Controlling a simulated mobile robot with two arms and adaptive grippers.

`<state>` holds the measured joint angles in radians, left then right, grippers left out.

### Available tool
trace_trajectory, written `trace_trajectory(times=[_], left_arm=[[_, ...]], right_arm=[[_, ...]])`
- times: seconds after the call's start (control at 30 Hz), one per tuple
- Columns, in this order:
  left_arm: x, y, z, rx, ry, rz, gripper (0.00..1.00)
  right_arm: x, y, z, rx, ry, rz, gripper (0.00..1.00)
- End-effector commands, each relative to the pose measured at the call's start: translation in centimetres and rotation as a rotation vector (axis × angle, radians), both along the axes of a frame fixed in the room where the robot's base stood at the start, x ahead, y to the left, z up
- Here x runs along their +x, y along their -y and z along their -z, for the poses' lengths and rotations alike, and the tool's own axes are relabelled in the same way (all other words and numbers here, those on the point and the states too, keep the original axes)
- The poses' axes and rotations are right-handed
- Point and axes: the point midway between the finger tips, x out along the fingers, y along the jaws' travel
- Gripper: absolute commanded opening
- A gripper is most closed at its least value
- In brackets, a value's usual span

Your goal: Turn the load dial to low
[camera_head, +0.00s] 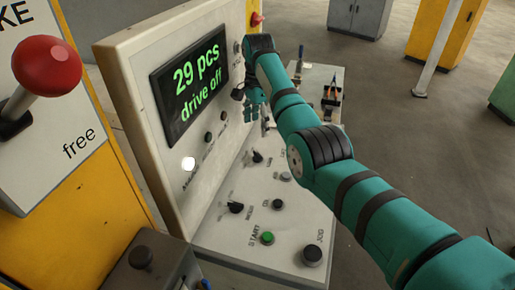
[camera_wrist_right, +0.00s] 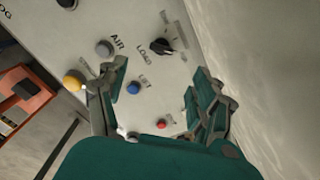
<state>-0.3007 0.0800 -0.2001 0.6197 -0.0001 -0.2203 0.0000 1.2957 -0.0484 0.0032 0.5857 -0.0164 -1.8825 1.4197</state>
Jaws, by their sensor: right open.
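The load dial (camera_wrist_right: 161,46) is a black knob beside the printed word LOAD on the pale panel. It lies beyond my fingertips in the right wrist view, apart from them. It also appears to be the black knob (camera_head: 257,157) on the sloping console in the head view. Its exact setting is too small to read. My right gripper (camera_wrist_right: 162,88) is open and empty, its fingers spread over the panel. In the head view the right gripper (camera_head: 252,108) is near the console's far end, partly hidden by its arm. My left gripper is not in view.
Near the dial are a grey button (camera_wrist_right: 104,48), a blue button (camera_wrist_right: 134,87) and a red button (camera_wrist_right: 161,124). A red-knobbed lever (camera_head: 47,66) stands at left. Floor at right is mostly clear.

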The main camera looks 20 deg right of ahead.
Motion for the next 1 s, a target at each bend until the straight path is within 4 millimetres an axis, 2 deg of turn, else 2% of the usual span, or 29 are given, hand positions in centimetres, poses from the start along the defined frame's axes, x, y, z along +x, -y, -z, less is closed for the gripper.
trace_trajectory(times=[0.3, 0.5, 0.7, 0.97, 1.0], left_arm=[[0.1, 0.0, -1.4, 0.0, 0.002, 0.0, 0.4], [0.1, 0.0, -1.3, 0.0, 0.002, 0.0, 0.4], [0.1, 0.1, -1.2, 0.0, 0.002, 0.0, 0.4], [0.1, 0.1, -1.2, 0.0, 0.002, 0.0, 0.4], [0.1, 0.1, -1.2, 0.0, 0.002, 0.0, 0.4]], right_arm=[[-0.1, 0.1, 6.9, -0.002, -0.004, 0.001, 0.67], [0.0, 0.1, 10.2, -0.001, -0.002, 0.001, 0.67], [0.0, 0.1, 11.4, -0.001, 0.0, 0.001, 0.67], [0.0, 0.1, 11.5, -0.001, 0.001, 0.001, 0.67], [0.0, 0.1, 11.5, -0.001, 0.001, 0.001, 0.63]])
